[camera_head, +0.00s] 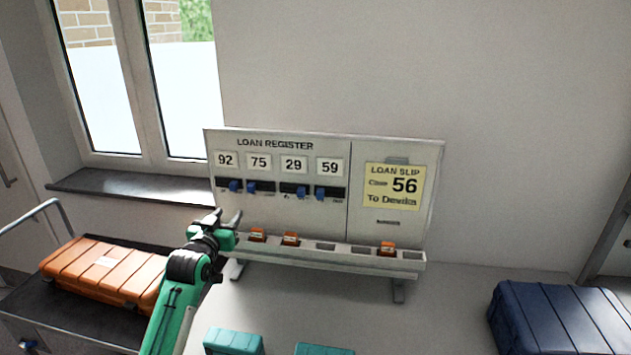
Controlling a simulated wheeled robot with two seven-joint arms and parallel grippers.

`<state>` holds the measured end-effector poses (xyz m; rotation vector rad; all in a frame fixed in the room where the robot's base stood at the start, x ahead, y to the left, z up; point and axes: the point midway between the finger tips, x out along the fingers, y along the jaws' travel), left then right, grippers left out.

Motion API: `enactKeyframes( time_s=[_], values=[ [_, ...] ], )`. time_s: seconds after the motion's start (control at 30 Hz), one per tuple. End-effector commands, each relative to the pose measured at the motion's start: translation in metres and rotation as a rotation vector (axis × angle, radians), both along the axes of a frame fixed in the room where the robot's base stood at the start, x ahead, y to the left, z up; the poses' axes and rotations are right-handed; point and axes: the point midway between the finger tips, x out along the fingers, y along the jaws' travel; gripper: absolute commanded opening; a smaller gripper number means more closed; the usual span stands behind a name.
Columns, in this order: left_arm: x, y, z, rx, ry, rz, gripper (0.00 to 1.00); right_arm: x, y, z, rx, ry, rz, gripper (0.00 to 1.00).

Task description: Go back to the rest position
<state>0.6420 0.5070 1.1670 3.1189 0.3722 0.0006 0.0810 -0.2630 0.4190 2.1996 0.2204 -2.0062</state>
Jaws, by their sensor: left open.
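My left gripper (229,221) is on a green and black arm that rises from the bottom of the view. Its fingers are apart and nothing shows between them. It is in front of the lower left part of the loan register board (277,213), at the left end of the board's tray (338,262). I cannot tell whether it touches the board. The board carries the numbers 92, 75, 29 and 59, with blue sliders below them. A yellow loan slip (395,186) reads 56, To Devika. My right gripper is not in view.
Orange blocks (290,239) sit in the tray, with empty slots between. An orange case (105,272) lies on a dark cart at left. A dark blue case (560,318) stands at right. Teal boxes (233,341) are at the bottom edge. The table's right middle (450,300) is clear.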

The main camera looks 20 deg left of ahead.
Motion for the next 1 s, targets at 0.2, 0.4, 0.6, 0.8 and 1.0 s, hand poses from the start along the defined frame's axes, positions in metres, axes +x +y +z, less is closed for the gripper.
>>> enactKeyframes(
  time_s=[0.2, 0.4, 0.6, 0.8, 1.0],
  values=[
    [-0.005, -0.013, -0.016, 0.002, 0.048, -0.015, 0.42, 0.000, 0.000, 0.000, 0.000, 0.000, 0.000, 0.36],
    [-0.051, -0.084, -0.101, 0.014, 0.322, -0.097, 0.42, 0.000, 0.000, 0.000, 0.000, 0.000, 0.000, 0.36],
    [-0.146, -0.169, -0.187, 0.017, 0.678, -0.193, 0.42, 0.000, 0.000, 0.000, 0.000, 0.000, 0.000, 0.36],
    [-0.239, -0.225, -0.227, 0.010, 0.948, -0.259, 0.42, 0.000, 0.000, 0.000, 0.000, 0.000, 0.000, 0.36],
    [-0.305, -0.255, -0.240, -0.001, 1.119, -0.297, 0.42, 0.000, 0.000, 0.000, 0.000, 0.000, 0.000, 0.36]
  ],
)
